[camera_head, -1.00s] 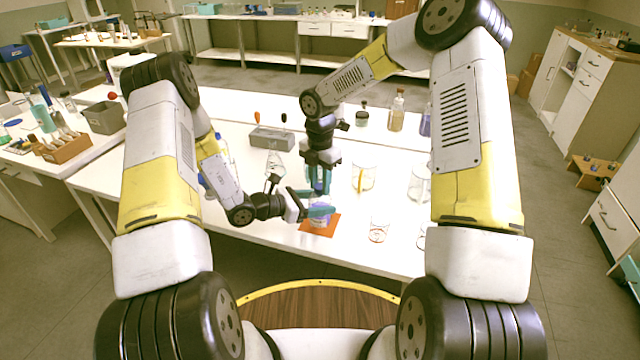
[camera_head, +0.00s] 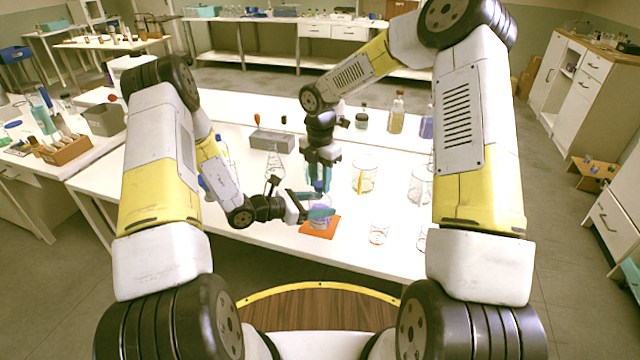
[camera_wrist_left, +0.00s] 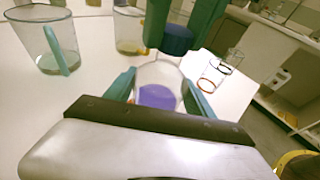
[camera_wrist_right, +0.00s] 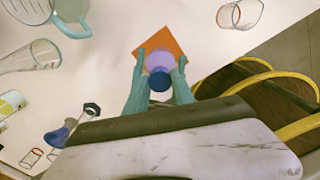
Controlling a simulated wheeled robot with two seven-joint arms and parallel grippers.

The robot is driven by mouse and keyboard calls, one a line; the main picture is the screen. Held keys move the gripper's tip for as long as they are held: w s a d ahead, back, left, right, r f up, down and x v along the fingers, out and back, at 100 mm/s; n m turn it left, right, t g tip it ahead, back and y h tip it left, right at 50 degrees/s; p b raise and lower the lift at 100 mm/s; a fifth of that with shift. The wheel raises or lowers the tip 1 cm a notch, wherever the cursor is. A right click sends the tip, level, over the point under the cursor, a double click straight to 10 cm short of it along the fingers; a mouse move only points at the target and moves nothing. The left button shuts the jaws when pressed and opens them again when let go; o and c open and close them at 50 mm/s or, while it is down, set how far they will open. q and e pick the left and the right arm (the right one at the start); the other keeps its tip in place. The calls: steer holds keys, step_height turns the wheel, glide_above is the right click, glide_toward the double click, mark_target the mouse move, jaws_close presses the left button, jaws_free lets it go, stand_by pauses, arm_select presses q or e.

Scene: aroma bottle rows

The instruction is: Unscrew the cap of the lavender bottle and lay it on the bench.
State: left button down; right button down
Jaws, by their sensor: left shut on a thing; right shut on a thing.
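The lavender bottle (camera_head: 319,222) stands upright over an orange mat (camera_head: 331,229) near the bench's front edge. In the left wrist view, the bottle (camera_wrist_left: 158,95) is clear glass with purple liquid, and my left gripper (camera_wrist_left: 155,88) is shut around its body. My right gripper (camera_head: 319,187) points down from above, shut on the dark blue cap (camera_wrist_left: 178,40).
On the white bench (camera_head: 280,240), beakers (camera_head: 364,176) and a small glass (camera_head: 379,233) stand to the right. A flask (camera_head: 275,163) and a grey block (camera_head: 271,141) are behind my left gripper. Amber (camera_head: 397,113) and dark-capped (camera_head: 362,117) bottles stand farther back. Bench front left is clear.

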mark_target(320, 184)
steer(key=shift+r, duration=0.35)
steer(key=shift+r, duration=2)
arm_select(q)
steer(key=shift+c, duration=1.3)
jaws_free()
